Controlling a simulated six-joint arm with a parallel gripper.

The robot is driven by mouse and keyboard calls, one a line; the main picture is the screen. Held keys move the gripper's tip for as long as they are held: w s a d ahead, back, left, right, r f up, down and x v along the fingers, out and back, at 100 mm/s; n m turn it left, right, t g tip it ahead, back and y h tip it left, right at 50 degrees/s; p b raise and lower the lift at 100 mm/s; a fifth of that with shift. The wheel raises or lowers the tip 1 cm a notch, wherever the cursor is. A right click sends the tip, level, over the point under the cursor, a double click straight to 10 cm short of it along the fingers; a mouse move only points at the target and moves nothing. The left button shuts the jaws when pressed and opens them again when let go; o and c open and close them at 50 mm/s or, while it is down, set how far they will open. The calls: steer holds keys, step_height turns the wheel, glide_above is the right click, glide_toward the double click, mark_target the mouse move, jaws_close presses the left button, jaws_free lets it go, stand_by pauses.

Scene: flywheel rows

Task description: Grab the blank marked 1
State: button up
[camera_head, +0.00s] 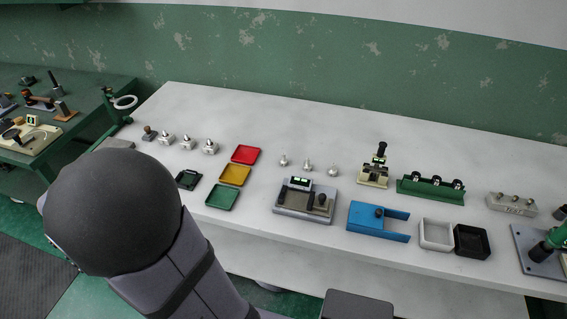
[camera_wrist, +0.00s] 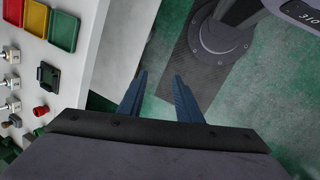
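Several small metallic pieces on pale square bases (camera_head: 187,142) stand in a row at the left of the white table, and several show at the left edge of the wrist view (camera_wrist: 12,82). Three smaller silvery pieces (camera_head: 307,166) stand near the table's middle. I cannot read a 1 on any of them, so I cannot tell which is the blank marked 1. My gripper (camera_wrist: 160,75) is open and empty, its two dark blue fingers apart, over the floor beside the table edge. In the head view my arm hides it.
Red (camera_head: 245,154), yellow (camera_head: 235,175) and green (camera_head: 222,196) trays lie right of the row. A dark green fixture (camera_head: 188,180) sits before it. A grey device (camera_head: 304,202), a blue fixture (camera_head: 370,221) and white (camera_head: 435,235) and black (camera_head: 472,242) bins stand farther right.

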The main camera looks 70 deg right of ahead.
steer(key=s+d+f+n+g+h+b, duration=0.1)
steer(key=d+n+h, duration=0.1)
steer(key=d, duration=0.9)
steer(key=s+d+n+g+h+b, duration=0.1)
steer(key=s+d+n+h, duration=0.15)
steer(key=d, duration=0.75)
steer(key=n+g+h+b, duration=0.1)
steer(key=n+h+b, duration=0.1)
steer(key=n+h, duration=0.4)
glide_toward(283, 157)
steer(key=d+n+y, duration=0.1)
steer(key=d, duration=0.2)
steer(key=shift+s+d+f, duration=0.1)
steer(key=shift+d+f, duration=0.05)
steer(key=shift+d, duration=0.2)
steer(key=shift+p+x, duration=0.55)
steer(key=shift+x, duration=0.45)
steer(key=shift+s+p+x, duration=0.15)
steer(key=shift+p+x, duration=0.35)
steer(key=shift+x, duration=0.35)
steer(key=shift+s+p+x, duration=0.15)
steer(key=shift+p+x, duration=0.3)
steer(key=shift+x, duration=0.4)
steer(key=shift+s+d+f, duration=0.2)
steer(key=shift+d+f, duration=0.3)
steer(key=shift+d, duration=0.1)
steer(key=shift+c, duration=0.4)
jaws_close()
